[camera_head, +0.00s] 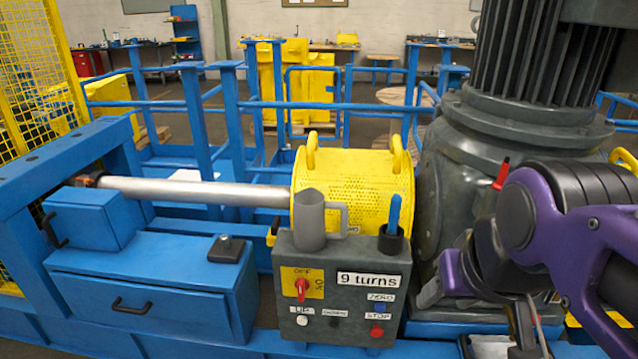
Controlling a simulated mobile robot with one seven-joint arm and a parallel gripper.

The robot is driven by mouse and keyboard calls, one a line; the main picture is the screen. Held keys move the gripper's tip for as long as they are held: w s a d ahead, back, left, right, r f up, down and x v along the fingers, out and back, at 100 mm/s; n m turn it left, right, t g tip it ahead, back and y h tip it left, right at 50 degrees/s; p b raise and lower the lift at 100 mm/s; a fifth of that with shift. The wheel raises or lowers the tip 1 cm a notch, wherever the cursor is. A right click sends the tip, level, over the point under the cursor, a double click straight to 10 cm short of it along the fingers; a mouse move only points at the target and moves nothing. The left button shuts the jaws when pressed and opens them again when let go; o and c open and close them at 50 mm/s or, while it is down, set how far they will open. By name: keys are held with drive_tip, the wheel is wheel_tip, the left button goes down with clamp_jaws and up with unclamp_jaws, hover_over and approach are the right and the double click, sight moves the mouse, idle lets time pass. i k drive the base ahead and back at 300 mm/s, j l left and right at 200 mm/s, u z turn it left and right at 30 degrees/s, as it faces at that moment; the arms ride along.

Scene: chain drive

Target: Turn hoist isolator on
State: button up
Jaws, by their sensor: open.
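The hoist isolator (302,289) is a red rotary knob on a yellow plate at the upper left of a dark grey control box (385,275). Its handle looks upright, in line with the word OFF above it; another small label sits at its right. My gripper (508,340) is at the bottom right, open, pointing down, well to the right of the box and apart from the knob. Its fingertips are partly cut off by the frame edge.
The box also carries a "9 turns" display (370,280), a red STOP button (376,331) and UP button (302,320). A grey mug (310,222) and a black cup (391,240) with a blue-handled item stand on top. A large grey motor (530,120) rises behind my arm.

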sight(302, 284)
drive_tip(key=u, duration=0.7)
drive_tip(key=j+z, duration=0.3)
drive_tip(key=j, duration=0.2)
drive_tip(key=i+j, duration=0.25)
drive_tip(key=j, duration=0.15)
drive_tip(key=i+j, duration=0.55)
drive_tip(key=j, duration=0.25)
drive_tip(key=l+u, duration=0.35)
drive_tip(key=l, duration=0.2)
drive_tip(key=k+j+u, duration=0.1)
drive_tip(key=k, duration=0.15)
drive_tip(key=i+j+z, duration=0.15)
drive_tip(key=j, duration=0.2)
drive_tip(key=j+z, duration=0.2)
drive_tip(key=j, duration=0.1)
